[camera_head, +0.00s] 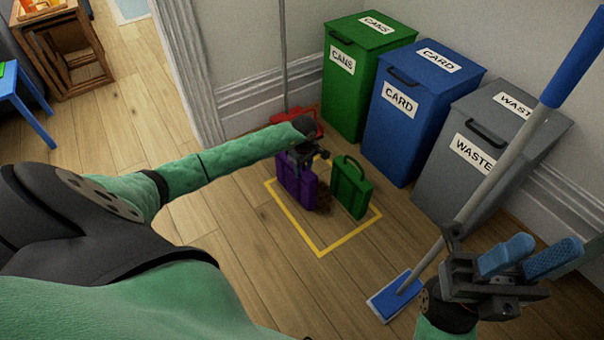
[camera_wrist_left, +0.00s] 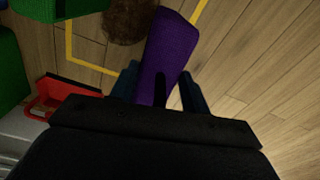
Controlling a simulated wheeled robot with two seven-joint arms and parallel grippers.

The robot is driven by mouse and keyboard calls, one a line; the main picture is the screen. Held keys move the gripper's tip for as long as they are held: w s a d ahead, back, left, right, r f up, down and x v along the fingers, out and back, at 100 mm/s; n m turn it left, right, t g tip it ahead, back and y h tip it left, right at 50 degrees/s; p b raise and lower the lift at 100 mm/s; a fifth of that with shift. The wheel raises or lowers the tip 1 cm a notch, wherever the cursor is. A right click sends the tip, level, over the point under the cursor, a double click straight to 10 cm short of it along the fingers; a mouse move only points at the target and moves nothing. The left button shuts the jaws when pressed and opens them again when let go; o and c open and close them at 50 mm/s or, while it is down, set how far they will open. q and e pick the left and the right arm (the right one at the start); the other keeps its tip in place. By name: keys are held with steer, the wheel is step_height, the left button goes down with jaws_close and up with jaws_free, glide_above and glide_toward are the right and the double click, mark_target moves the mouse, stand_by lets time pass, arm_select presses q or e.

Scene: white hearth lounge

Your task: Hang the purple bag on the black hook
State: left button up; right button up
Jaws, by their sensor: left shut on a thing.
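The purple bag (camera_head: 297,187) stands upright or hangs just at floor level inside the yellow floor square, left of a green bag (camera_head: 350,187). My left gripper (camera_head: 308,160) is over the top of the purple bag and shut on it. In the left wrist view the purple bag (camera_wrist_left: 167,55) lies between the two blue fingers (camera_wrist_left: 157,88). I cannot tell whether its bottom touches the floor. My right gripper (camera_head: 530,258) is at the lower right, with its two blue fingers apart and nothing between them. I see no black hook in these views.
Green (camera_head: 365,70), blue (camera_head: 415,110) and grey (camera_head: 485,150) bins stand along the wall. A blue-handled mop (camera_head: 480,195) leans near my right gripper. A red dustpan (camera_head: 292,118) is behind my left gripper. A brown round thing (camera_wrist_left: 128,18) lies by the bags.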

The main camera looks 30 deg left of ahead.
arm_select(q)
steer(key=shift+w+a+f, duration=0.65)
steer(key=shift+w+a, duration=0.1)
steer(key=shift+a, duration=0.05)
steer(key=shift+f+b, duration=0.7)
steer(key=shift+f, duration=1.1)
steer(key=shift+f, duration=0.15)
steer(key=o, duration=1.3)
steer(key=shift+o, duration=0.2)
